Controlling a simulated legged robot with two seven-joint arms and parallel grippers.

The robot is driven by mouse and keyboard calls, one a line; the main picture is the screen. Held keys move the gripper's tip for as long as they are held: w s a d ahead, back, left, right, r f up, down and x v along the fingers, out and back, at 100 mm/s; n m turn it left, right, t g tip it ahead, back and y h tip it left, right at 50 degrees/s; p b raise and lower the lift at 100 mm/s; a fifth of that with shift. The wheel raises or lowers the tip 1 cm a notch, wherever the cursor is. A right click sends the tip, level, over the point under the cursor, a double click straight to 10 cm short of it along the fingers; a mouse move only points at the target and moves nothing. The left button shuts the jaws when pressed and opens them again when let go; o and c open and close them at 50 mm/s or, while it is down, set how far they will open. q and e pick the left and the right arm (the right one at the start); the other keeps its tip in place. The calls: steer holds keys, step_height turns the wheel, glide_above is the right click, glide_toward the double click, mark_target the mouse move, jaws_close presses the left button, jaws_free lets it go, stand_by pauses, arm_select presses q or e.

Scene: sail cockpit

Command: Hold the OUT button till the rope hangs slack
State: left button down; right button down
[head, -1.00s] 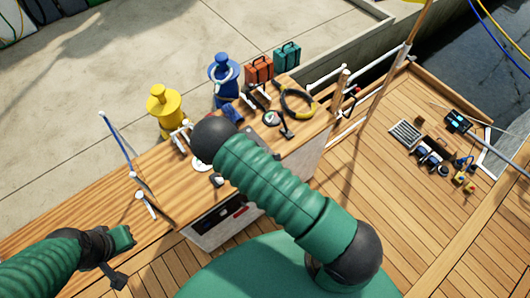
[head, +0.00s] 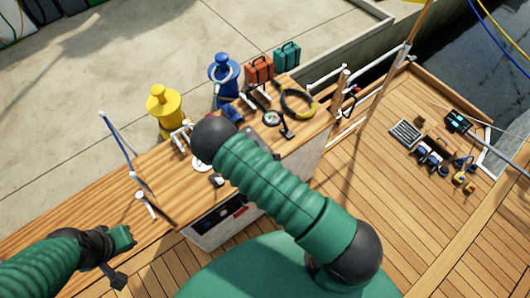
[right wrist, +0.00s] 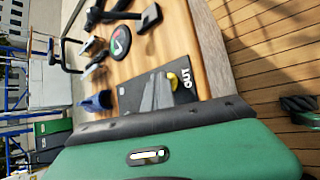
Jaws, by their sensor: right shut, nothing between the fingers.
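In the right wrist view a dark panel (right wrist: 132,92) is set in the wooden top. A yellow button (right wrist: 185,78) sits on it beside blurred white lettering that may read OUT. My right gripper (right wrist: 160,82) is shut and empty, its grey fingers over the panel close to the yellow button; I cannot tell whether they touch it. In the head view my right arm hides most of the panel (head: 262,143). A thin blue line (head: 118,136) at the left may be the rope; its tension is unclear. My left gripper (head: 118,245) is at lower left, jaws unclear.
A yellow bollard (head: 163,108) and a blue one (head: 224,78) stand behind the wooden counter (head: 85,210).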

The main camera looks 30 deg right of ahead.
stand_by(0.7)
steer(key=shift+r+p, duration=0.75)
steer(key=shift+r, duration=0.15)
step_height(320, 180, up, 5)
steer(key=p, duration=0.3)
steer(key=shift+p, duration=0.4)
